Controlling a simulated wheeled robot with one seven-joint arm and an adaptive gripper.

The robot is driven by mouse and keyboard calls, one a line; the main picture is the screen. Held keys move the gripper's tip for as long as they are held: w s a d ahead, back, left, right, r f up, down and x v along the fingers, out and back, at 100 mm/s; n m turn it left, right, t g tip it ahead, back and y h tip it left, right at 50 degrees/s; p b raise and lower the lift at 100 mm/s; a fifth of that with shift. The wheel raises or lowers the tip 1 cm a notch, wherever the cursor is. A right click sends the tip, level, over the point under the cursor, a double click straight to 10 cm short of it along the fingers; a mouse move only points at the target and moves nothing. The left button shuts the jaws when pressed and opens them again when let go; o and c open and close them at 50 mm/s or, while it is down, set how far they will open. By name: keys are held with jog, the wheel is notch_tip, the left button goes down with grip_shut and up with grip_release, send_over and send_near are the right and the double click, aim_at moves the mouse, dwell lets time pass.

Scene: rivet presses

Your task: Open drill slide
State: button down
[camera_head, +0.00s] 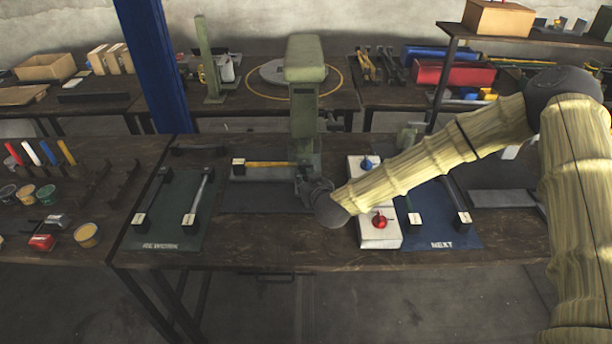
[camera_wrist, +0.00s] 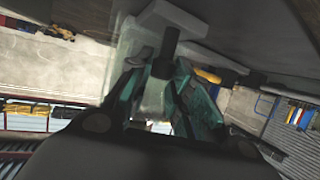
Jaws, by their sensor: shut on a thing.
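A green press or drill stand (camera_head: 304,105) stands at the middle of the dark workbench, its boxy head on a tall column. My gripper (camera_head: 308,187) is low against the column's right front, and my wrist hides part of it. In the wrist view the teal fingers (camera_wrist: 168,85) are shut on a dark rod-like handle (camera_wrist: 171,42) that reaches up to a pale block. I cannot tell for sure which part is the drill slide.
A green REWORK mat (camera_head: 170,238) with two bars lies left, and a blue NEXT mat (camera_head: 450,239) lies right. A white control box (camera_head: 378,236) with a red and a blue knob sits under my forearm. A blue post (camera_head: 154,65) stands behind the bench.

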jog(key=s, duration=1.1)
jog(key=c, duration=1.5)
grip_release()
jog(key=shift+c, duration=0.2)
jog(key=v, duration=1.2)
